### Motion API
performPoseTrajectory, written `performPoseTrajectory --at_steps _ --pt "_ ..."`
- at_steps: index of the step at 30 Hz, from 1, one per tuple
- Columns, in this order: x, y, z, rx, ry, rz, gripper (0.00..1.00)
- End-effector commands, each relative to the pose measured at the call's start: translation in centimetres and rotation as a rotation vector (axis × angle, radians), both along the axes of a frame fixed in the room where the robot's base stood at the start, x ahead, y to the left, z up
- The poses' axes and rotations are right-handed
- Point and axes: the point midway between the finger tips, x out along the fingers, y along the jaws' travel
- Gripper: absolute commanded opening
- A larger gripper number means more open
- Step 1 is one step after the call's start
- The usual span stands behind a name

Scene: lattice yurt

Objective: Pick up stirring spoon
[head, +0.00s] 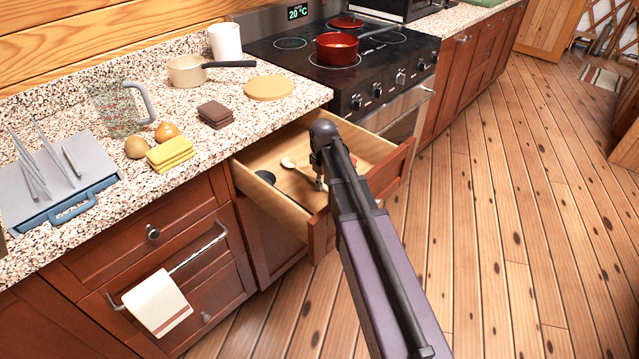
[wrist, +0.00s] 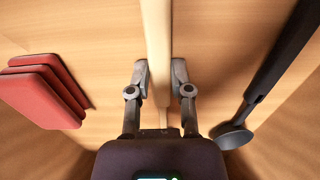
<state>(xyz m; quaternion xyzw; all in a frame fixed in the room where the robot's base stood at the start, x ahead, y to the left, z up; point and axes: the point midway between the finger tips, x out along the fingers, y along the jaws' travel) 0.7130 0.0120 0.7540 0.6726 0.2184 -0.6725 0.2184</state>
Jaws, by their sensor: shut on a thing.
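The stirring spoon is pale wood; its handle (wrist: 158,35) runs up the middle of the wrist view, and its rounded head (head: 288,162) shows inside the open drawer (head: 240,180) in the head view. My gripper (wrist: 160,72) is shut on the handle, with one finger on each side. In the head view my gripper (head: 320,184) is low inside the drawer, partly hidden by my arm. The spoon's head is outside the wrist view. I cannot tell whether the spoon touches the drawer floor.
A black ladle-like utensil (wrist: 270,75) lies right of the spoon in the wrist view, and stacked red pads (wrist: 45,90) lie left. Drawer walls enclose them. The counter (head: 225,150) above holds a pan (head: 187,72), yellow cloths (head: 170,153) and a round board (head: 269,88).

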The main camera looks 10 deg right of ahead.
Motion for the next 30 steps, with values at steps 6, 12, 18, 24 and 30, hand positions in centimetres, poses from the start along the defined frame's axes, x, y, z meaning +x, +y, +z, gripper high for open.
performPoseTrajectory --at_steps 6,12,18,24,30 --pt "0.0 0.0 0.2 0.000 0.000 0.000 0.00" --pt "0.0 0.0 1.0 0.000 0.000 0.000 0.00" --pt "0.0 0.0 2.6 0.000 0.000 0.000 0.00" --pt "0.0 0.0 4.6 0.000 0.000 0.000 0.00" --pt "0.0 0.0 6.8 0.000 0.000 0.000 0.00"
